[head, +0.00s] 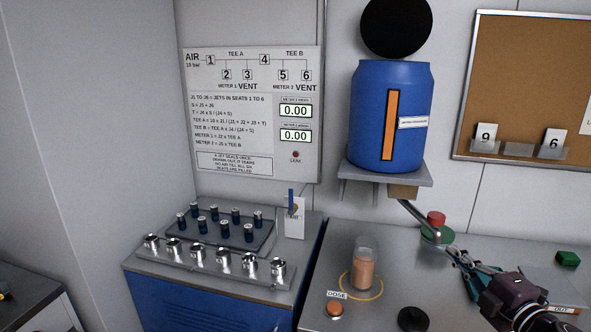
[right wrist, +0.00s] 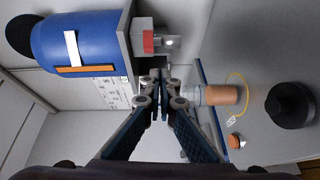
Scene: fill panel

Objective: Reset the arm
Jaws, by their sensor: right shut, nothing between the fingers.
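My right gripper (head: 466,268) is at the lower right of the head view, over the grey bench. Its fingers are shut with nothing between them. In the right wrist view the fingertips (right wrist: 163,82) are together at mid-frame. A clear cup with orange contents (head: 364,270) stands upright inside a yellow ring on the bench, to the left of the gripper and apart from it. The cup also shows in the right wrist view (right wrist: 220,95), beyond the fingers. My left gripper is in neither view.
A blue drum (head: 410,115) sits on a wall shelf (head: 365,178); a metal spout (head: 415,218) slopes down below it. A red-topped green piece (head: 437,235), green block (head: 568,258), black knob (head: 413,319) and orange button (head: 335,308) are around the gripper. A jet rack (head: 220,228) stands left.

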